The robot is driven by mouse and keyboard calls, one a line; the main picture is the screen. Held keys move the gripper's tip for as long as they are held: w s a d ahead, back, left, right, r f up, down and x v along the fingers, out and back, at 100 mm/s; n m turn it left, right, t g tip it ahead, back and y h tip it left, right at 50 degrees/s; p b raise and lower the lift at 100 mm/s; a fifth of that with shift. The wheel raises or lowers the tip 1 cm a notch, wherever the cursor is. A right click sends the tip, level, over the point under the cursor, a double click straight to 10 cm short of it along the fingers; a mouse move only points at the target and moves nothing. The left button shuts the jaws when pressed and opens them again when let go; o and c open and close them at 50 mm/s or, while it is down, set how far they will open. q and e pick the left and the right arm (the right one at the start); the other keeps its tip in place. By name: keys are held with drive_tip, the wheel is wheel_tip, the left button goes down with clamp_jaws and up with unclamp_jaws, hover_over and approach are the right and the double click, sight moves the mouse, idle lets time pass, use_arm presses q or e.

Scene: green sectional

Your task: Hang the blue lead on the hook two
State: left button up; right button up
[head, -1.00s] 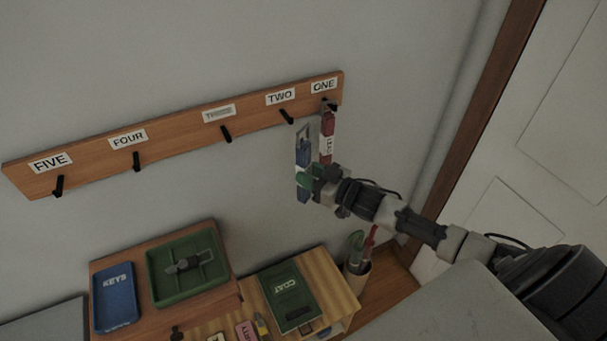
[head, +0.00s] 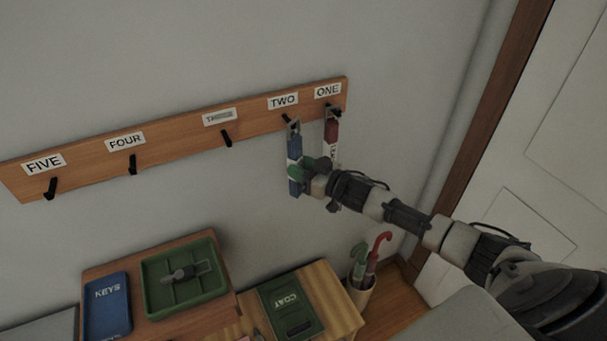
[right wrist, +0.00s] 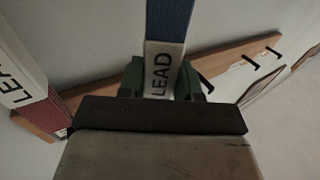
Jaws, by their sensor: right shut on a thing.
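The blue lead (head: 295,148) hangs upright in my right gripper (head: 307,170), which is shut on it. Its grey top loop is at hook two (head: 286,118), below the TWO label; I cannot tell whether the loop is around the hook or only in front of it. In the right wrist view the blue strap (right wrist: 168,22) and its white LEAD tag (right wrist: 163,72) stand between the green fingers (right wrist: 166,82). A red lead (head: 331,132) hangs on hook one, just to the right. My left gripper is not in view.
The wooden rack (head: 180,138) has bare hooks three, four and five to the left. The red lead's white tag (right wrist: 18,70) is close beside my gripper.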

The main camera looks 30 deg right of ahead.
drive_tip(key=shift+w+f+b, duration=0.1)
drive_tip(key=shift+w+b, duration=0.6)
drive_tip(key=shift+w, duration=0.65)
drive_tip(key=shift+w+d+f+b, duration=0.1)
drive_tip(key=shift+w+f+b, duration=0.35)
drive_tip(key=shift+w+f, duration=0.15)
drive_tip(key=o, duration=0.8)
drive_tip(key=shift+o, duration=0.2)
drive_tip(key=shift+s, duration=0.1)
drive_tip(key=b+v, duration=0.3)
drive_tip(key=v, duration=0.7)
drive_tip(key=shift+s+d, duration=0.15)
drive_tip(key=shift+s, duration=0.15)
